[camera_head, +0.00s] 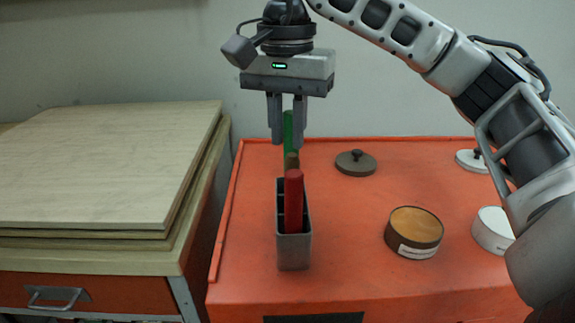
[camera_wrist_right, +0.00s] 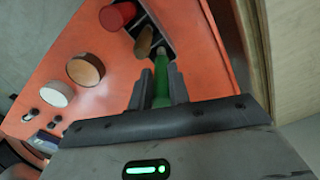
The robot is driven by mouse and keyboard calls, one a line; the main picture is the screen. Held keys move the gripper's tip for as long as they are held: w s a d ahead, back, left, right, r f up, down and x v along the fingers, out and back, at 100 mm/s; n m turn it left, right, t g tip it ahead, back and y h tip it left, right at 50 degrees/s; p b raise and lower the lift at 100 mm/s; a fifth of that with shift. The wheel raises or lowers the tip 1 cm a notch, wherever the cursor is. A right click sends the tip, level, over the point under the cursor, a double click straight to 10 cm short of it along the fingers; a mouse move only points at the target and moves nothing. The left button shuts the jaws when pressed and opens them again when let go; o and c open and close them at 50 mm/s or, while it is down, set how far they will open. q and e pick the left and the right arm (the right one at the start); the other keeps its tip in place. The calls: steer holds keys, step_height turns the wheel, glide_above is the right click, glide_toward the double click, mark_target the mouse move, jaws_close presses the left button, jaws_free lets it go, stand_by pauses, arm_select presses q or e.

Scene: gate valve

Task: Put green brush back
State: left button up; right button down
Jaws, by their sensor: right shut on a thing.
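The green brush (camera_head: 288,133) is upright between the fingers of my right gripper (camera_head: 287,143), which is shut on it. In the right wrist view the green handle (camera_wrist_right: 161,88) shows between the two fingers (camera_wrist_right: 160,88). The grey holder (camera_head: 293,252) stands on the orange surface below, with a red handle (camera_head: 294,200) in front and a brown handle (camera_head: 292,160) behind it. The green brush is behind both, at the holder's far end. My left gripper is not in view.
To the right on the orange cabinet (camera_head: 345,220) are a brown-topped jar (camera_head: 413,230), a white jar (camera_head: 493,229), a dark lid (camera_head: 356,163) and a white lid (camera_head: 471,160). Wooden boards (camera_head: 100,165) lie on a bench at left. The wall is behind.

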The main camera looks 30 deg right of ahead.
mark_target(288, 153)
step_height(288, 153, down, 4)
steer(key=shift+b, duration=0.6)
steer(key=shift+f, duration=0.2)
steer(key=c, duration=1.3)
jaws_free()
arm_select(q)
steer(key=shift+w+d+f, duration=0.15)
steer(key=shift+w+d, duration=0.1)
arm_select(e)
steer(key=shift+r, duration=0.2)
